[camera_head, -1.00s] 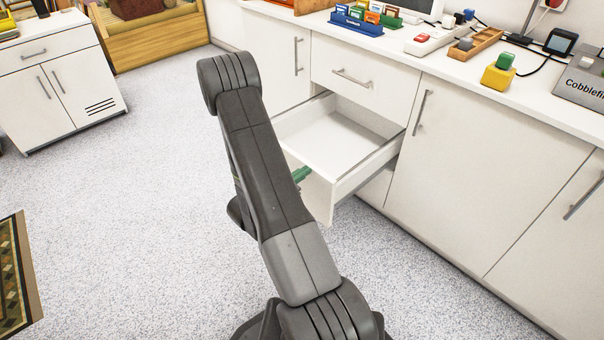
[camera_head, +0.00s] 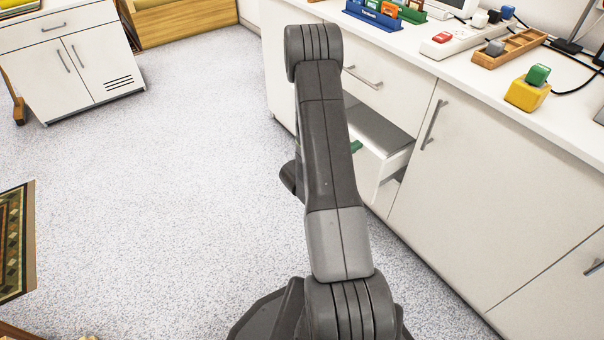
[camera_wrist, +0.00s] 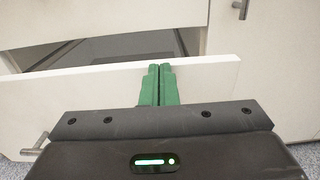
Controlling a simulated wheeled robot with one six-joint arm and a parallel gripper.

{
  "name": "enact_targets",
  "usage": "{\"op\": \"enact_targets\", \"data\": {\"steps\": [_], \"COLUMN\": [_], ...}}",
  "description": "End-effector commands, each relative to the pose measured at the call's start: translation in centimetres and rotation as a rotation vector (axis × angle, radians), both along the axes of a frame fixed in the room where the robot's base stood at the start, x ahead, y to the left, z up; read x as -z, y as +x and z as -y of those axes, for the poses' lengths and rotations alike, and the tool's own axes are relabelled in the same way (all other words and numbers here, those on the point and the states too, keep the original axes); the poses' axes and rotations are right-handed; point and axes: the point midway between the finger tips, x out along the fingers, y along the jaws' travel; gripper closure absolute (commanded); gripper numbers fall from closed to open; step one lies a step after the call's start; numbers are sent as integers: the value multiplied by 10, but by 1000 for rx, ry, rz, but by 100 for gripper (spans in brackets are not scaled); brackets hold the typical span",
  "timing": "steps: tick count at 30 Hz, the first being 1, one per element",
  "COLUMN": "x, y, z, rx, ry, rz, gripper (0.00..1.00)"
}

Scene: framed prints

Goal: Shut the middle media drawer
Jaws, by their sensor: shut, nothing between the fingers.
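The middle drawer (camera_head: 388,163) is white and stands partly open below a shut top drawer (camera_head: 366,84). My arm hides its left part in the head view. In the wrist view, the drawer front's top edge (camera_wrist: 100,78) runs across the picture, with a dark gap behind it and its bar handle (camera_wrist: 36,144) at lower left. My gripper (camera_wrist: 158,70) has green fingers, shut together with nothing between them. They lie over the drawer front's top edge, seemingly against its outer face. A green fingertip (camera_head: 356,147) also shows beside the drawer in the head view.
A white cupboard door (camera_head: 460,190) is right of the drawer. The countertop holds a yellow block (camera_head: 526,95), a wooden tray (camera_head: 508,48) and a blue rack (camera_head: 374,18). The speckled floor (camera_head: 170,200) at left is clear up to a rug (camera_head: 14,240).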

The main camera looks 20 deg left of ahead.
Motion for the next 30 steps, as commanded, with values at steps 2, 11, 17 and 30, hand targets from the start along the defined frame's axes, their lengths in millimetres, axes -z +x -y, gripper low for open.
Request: {"op": "enact_targets", "data": {"steps": [2,11,17,30], "x": [1,0,0,0], "y": [18,67,80,82], "z": [17,53,62,64], "rx": [8,2,0,-1], "ry": [2,0,1,1], "rz": [3,3,1,1], "gripper": [100,100,100,100]}}
